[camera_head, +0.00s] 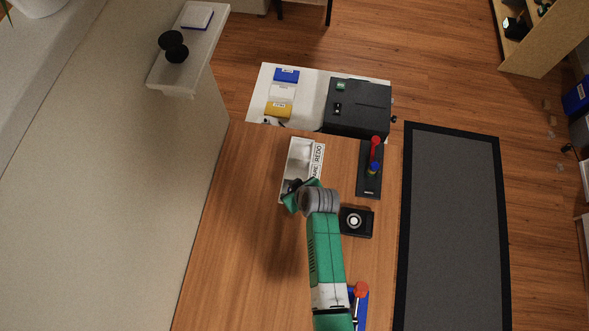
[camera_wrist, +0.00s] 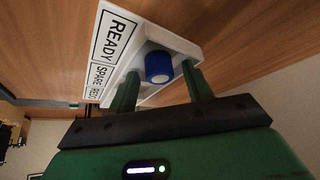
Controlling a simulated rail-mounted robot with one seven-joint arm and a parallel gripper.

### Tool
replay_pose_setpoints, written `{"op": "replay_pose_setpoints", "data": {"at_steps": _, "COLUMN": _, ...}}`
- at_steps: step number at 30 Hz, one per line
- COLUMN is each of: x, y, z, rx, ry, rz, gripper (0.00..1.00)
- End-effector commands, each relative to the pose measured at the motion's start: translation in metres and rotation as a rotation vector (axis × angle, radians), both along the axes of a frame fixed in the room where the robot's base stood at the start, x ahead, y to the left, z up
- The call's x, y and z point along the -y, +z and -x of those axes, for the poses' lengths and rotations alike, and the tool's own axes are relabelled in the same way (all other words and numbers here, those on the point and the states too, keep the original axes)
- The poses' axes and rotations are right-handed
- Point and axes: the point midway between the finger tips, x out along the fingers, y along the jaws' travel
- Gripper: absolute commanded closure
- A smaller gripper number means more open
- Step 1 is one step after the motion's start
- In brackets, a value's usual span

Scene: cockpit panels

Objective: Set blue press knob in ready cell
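The blue press knob (camera_wrist: 158,67) is in the wrist view, a short blue cylinder with a paler end face. It is at the cell beside the READY label (camera_wrist: 118,38) of the white tray (camera_wrist: 190,46). My gripper (camera_wrist: 162,74) has its two green fingers on either side of the knob, with a visible gap on both sides, so it is open. In the head view the tray (camera_head: 291,160) shows its REDO end, while my gripper (camera_head: 298,195) covers the READY end. The knob is hidden there.
Right of the tray are a black panel (camera_head: 366,188) with a red lever and a black box (camera_head: 357,233) with a round button. A dark machine (camera_head: 358,105) stands behind. A red-topped lever (camera_head: 361,289) is near my arm. The table's left part is clear.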

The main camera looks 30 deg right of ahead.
Motion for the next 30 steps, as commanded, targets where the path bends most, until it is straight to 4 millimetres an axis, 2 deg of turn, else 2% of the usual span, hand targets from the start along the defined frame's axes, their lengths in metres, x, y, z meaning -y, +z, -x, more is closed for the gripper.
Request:
{"op": "replay_pose_setpoints", "data": {"at_steps": 4, "x": 0.000, "y": 0.002, "z": 0.000, "rx": 0.000, "ry": 0.000, "rz": 0.000, "gripper": 0.49}}
{"op": "replay_pose_setpoints", "data": {"at_steps": 7, "x": 0.001, "y": 0.013, "z": 0.004, "rx": 0.001, "ry": -0.001, "rz": 0.002, "gripper": 0.49}}
{"op": "replay_pose_setpoints", "data": {"at_steps": 15, "x": 0.006, "y": 0.072, "z": 0.038, "rx": 0.002, "ry": -0.001, "rz": 0.001, "gripper": 0.49}}
{"op": "replay_pose_setpoints", "data": {"at_steps": 19, "x": 0.008, "y": 0.093, "z": 0.050, "rx": 0.002, "ry": -0.001, "rz": 0.001, "gripper": 0.49}}
{"op": "replay_pose_setpoints", "data": {"at_steps": 24, "x": 0.008, "y": 0.106, "z": 0.058, "rx": 0.000, "ry": 0.000, "rz": 0.000, "gripper": 0.49}}
{"op": "replay_pose_setpoints", "data": {"at_steps": 30, "x": 0.008, "y": 0.107, "z": 0.059, "rx": 0.000, "ry": 0.000, "rz": 0.000, "gripper": 0.49}}
